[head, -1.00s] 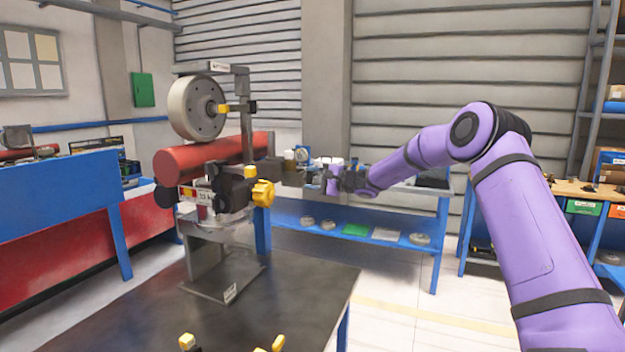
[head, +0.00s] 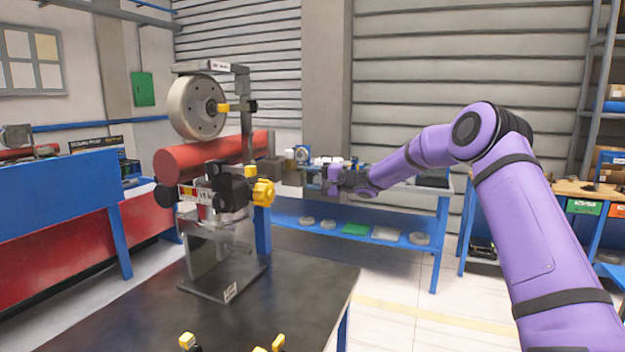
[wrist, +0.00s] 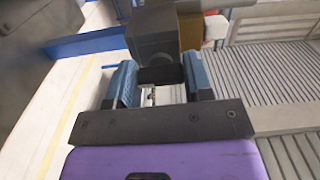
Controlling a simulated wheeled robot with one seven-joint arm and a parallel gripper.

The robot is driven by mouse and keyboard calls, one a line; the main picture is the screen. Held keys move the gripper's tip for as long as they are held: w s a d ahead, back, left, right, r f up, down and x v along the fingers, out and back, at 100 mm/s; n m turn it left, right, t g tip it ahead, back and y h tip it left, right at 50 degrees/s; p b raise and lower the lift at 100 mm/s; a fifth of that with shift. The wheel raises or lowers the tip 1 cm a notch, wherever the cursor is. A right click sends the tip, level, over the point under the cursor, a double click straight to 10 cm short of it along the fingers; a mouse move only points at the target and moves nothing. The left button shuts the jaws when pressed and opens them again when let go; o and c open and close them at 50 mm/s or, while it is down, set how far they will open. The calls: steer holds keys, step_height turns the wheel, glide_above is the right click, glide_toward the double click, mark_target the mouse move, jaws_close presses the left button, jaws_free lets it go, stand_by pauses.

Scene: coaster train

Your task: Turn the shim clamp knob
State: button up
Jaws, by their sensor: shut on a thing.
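The clamp fixture (head: 222,272) stands on the dark bench in the head view, with a yellow star knob (head: 263,193) on its front. A dark grey block (head: 270,171) juts from its right side. My gripper (head: 304,175) reaches in from the right, level with this block and apart from the yellow knob. In the wrist view, my gripper's two blue fingers (wrist: 160,84) are shut on a small dark knob (wrist: 160,75), which I take for the shim clamp knob. The grey block (wrist: 155,35) lies just beyond it. The fingers hide the knob's sides.
A blue shelf table (head: 380,236) stands behind my gripper. Yellow-tipped parts (head: 278,343) show at the dark bench's (head: 300,300) near edge. The floor right of it is clear.

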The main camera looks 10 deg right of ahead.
steer(key=o, duration=0.9)
steer(key=shift+d, duration=0.1)
steer(key=v, duration=1)
steer(key=shift+s+d, duration=0.25)
